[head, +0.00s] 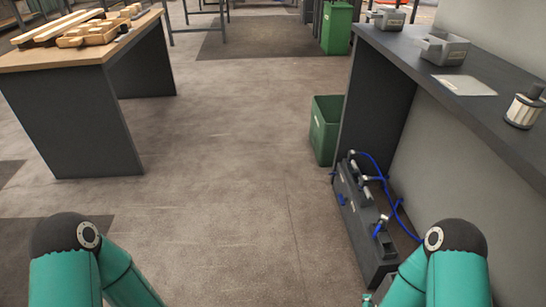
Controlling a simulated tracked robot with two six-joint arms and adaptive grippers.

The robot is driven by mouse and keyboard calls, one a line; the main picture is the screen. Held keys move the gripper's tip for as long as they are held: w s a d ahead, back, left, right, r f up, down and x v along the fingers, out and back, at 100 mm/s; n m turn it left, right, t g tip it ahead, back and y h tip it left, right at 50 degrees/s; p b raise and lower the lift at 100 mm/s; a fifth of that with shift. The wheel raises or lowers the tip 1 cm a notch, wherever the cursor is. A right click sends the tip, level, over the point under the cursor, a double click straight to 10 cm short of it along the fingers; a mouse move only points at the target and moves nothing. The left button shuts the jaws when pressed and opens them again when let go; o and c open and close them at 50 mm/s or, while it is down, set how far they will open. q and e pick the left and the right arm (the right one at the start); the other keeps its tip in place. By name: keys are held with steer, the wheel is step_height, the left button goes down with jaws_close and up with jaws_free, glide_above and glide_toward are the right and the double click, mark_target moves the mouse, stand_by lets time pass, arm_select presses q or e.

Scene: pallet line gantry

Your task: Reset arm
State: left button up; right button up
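My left arm shows at the lower left of the head view, as a teal link with a dark rounded joint, bent so that its lower part runs down out of the picture. My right arm shows at the lower right in much the same bent pose, close to the bench side.
A wood-topped table (75,55) with wooden pieces stands left. A dark bench (450,75) with grey bins (444,48) and a metal cylinder (524,106) runs along the right. A green bin (325,130) and blue-hosed unit (362,225) sit beside it. The middle floor is clear.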

steer(key=a+r+n+g+y+p, duration=0.1)
steer(key=a+r+n+y+p, duration=0.15)
steer(key=r+p, duration=1.35)
steer(key=a+r+n+y+p, duration=0.1)
steer(key=a+r+n+p, duration=0.15)
steer(key=r+p, duration=1.3)
steer(key=s+a+r+n+g+y+p, duration=0.35)
steer(key=a+r+p, duration=0.2)
steer(key=p, duration=0.25)
steer(key=s+a+n+g+y, duration=0.1)
steer(key=s+a+n+g, duration=0.2)
steer(key=s+n, duration=0.4)
steer(key=shift+s+f+n+g+b, duration=0.2)
steer(key=shift+f+n+g+b, duration=0.2)
steer(key=shift+n, duration=0.35)
steer(key=shift+w+a, duration=0.1)
steer(key=shift+a, duration=0.05)
